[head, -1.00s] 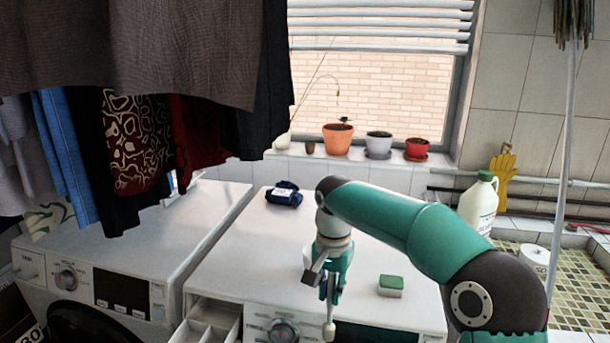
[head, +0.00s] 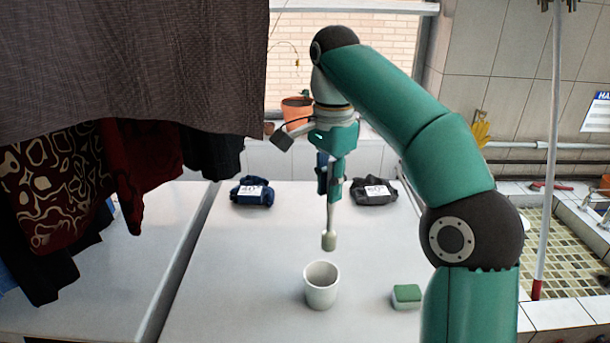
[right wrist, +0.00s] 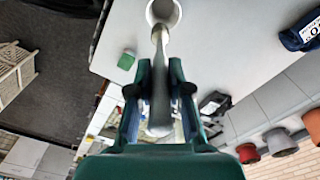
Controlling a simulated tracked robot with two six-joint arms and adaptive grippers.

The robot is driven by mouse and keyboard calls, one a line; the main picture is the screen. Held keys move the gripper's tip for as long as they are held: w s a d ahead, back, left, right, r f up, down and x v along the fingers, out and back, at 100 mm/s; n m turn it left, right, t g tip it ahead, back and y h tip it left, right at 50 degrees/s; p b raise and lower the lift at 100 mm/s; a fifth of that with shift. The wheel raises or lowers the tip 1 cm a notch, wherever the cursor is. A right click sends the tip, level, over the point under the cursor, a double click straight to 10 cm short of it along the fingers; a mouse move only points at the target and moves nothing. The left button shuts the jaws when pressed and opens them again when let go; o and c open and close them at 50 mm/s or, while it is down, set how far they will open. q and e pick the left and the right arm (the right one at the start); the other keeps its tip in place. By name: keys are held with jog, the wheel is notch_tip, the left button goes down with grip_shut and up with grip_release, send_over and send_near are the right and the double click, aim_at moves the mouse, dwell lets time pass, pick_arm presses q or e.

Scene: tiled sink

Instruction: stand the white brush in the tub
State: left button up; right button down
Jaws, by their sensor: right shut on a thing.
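My right gripper (head: 332,180) is shut on the white brush (head: 329,240). The tub (head: 321,287) is a small white open cup standing on the white machine top. In the head view the brush's lower end shows just above the tub's rim in the picture, apart from it. The right wrist view shows the gripper (right wrist: 158,88) around the brush (right wrist: 158,45), with the tub (right wrist: 164,12) past the brush's far end. My left gripper is not in view.
A green-and-white sponge (head: 407,296) lies right of the tub. A blue folded cloth (head: 252,192) and a dark grey one (head: 374,191) lie at the back of the machine top (head: 245,260). Clothes (head: 150,60) hang at the left. A tiled sink (head: 548,240) is at the right.

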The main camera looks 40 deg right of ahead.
jog(key=shift+w+f, duration=0.1)
jog(key=shift+f, duration=0.1)
notch_tip(320, 180, down, 12)
jog(key=b, duration=0.8)
jog(key=shift+w+a+f, duration=0.25)
jog(key=shift+w+a, duration=0.05)
jog(key=shift+w, duration=0.05)
jog(key=c, duration=1)
grip_release()
jog(key=shift+r, duration=0.1)
